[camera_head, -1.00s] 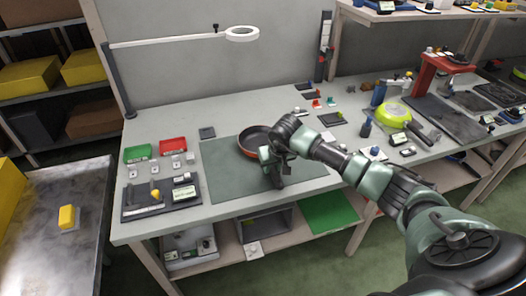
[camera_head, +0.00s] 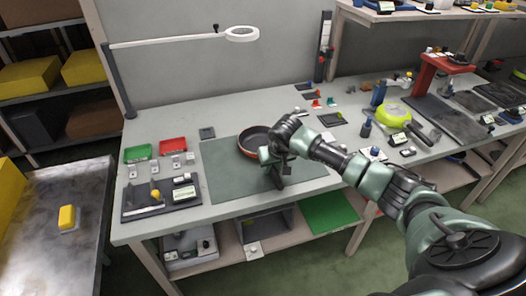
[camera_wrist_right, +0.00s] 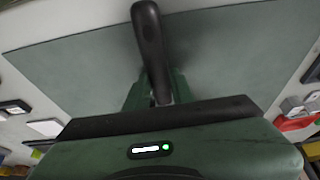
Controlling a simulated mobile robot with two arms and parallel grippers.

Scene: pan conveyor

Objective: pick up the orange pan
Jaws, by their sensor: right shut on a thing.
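The orange pan (camera_head: 250,140), with a dark inside and an orange outer rim, is at the back edge of the green mat on the workbench. My right gripper (camera_head: 276,168) is over the mat, in front of the pan, and its wrist hides part of the pan's right side. In the right wrist view the dark pan handle (camera_wrist_right: 149,35) runs down between the fingers of the right gripper (camera_wrist_right: 157,95), which is shut on it. I cannot tell whether the pan is clear of the mat. My left gripper is not in view.
The green mat (camera_head: 225,185) is otherwise bare. A dark tray (camera_head: 135,205) with small parts and red and green bins (camera_head: 172,146) are to the left. A yellow-green pan (camera_head: 391,112) and tools are to the right. A lamp (camera_head: 241,34) hangs above the back.

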